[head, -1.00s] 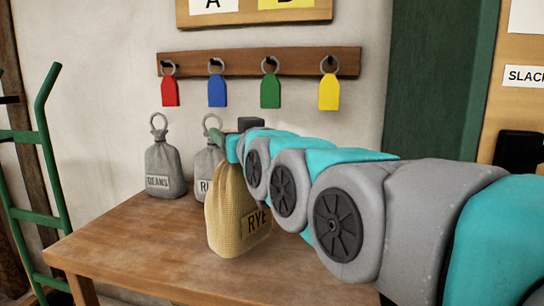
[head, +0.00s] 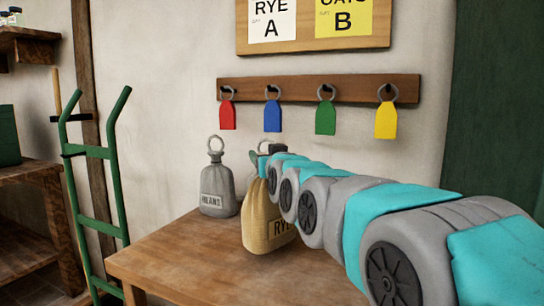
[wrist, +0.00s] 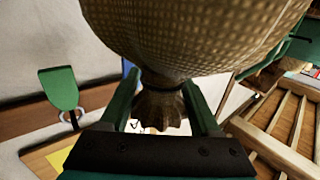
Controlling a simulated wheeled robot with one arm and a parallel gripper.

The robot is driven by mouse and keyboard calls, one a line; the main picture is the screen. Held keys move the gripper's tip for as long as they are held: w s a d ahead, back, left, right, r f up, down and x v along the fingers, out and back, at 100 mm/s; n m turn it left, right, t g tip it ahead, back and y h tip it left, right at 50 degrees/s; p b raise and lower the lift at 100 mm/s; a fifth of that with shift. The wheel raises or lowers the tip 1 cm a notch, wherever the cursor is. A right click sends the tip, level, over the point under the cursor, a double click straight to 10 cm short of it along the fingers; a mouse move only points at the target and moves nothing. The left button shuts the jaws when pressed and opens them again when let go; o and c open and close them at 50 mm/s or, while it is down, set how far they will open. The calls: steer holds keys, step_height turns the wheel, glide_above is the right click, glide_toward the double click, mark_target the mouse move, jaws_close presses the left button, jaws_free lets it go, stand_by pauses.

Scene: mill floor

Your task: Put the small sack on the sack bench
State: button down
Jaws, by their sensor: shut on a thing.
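A tan woven sack (head: 258,222) with a RYE label hangs upright below my gripper (head: 266,158) in the head view. In the wrist view the sack (wrist: 190,35) fills the top, and its gathered neck sits between the two green fingers of my gripper (wrist: 163,88), which is shut on it. A wooden table (head: 190,262) lies below the sack. I cannot tell whether the sack's base touches the tabletop. My arm hides the table's right part. No bench is clearly marked as the sack bench.
A grey BEANS sack (head: 217,190) with a ring stands on the table, left of the tan sack. Another grey sack is mostly hidden behind the tan one. A green hand truck (head: 100,190) and wooden shelving (head: 30,205) stand left. Coloured tags hang on a rail (head: 300,88).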

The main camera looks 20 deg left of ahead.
mark_target(270, 200)
steer(key=shift+f, duration=1.7)
steer(key=shift+c, duration=0.6)
jaws_free()
steer(key=shift+f, duration=0.1)
steer(key=v, duration=1.1)
steer(key=shift+s+d+b, duration=0.2)
steer(key=shift+s+b, duration=0.15)
steer(key=shift+b, duration=0.05)
